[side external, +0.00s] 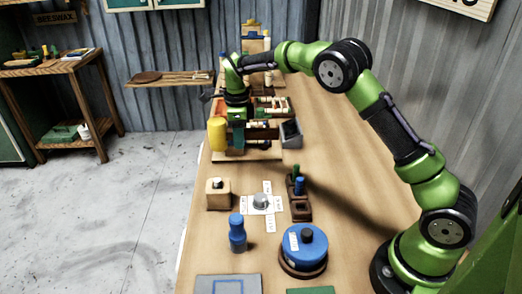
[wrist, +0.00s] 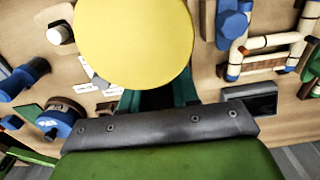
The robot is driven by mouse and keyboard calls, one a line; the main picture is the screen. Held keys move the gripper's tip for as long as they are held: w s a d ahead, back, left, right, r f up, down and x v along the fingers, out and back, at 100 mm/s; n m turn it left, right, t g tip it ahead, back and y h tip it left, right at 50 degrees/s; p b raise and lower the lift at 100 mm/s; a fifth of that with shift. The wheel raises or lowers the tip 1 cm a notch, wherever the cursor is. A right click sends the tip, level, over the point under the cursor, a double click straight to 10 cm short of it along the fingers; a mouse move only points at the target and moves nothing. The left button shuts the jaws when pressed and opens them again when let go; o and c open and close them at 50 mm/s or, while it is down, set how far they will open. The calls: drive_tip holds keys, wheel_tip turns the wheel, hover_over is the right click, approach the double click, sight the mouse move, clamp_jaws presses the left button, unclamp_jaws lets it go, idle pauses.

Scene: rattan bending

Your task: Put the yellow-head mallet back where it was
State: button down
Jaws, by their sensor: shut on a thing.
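The yellow-head mallet (side external: 218,134) is at the left edge of the workbench in the side view, its yellow head upright. In the wrist view the round yellow head (wrist: 135,40) fills the upper middle, close to the camera. My gripper (side external: 238,140) is just right of the head, pointing down, shut on the mallet. Its teal fingers show partly below the head in the wrist view (wrist: 157,98). The handle is mostly hidden by the head and fingers. I cannot tell whether the mallet touches the wooden board (side external: 250,157) below.
A grey bin (side external: 291,134) stands right of my gripper. Rattan frames (side external: 272,104) lie behind. In front are a wooden block (side external: 218,194), a dark holder with pegs (side external: 300,208), a blue peg-shaped piece (side external: 238,235) and a blue-topped round piece (side external: 304,245). The bench's right side is clear.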

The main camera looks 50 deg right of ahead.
sight(241, 173)
wheel_tip(241, 173, down, 10)
drive_tip(key=shift+w+a+r, duration=0.1)
drive_tip(key=shift+r, duration=0.1)
idle(0.4)
drive_tip(key=c, duration=0.8)
unclamp_jaws()
drive_tip(key=shift+f, duration=0.15)
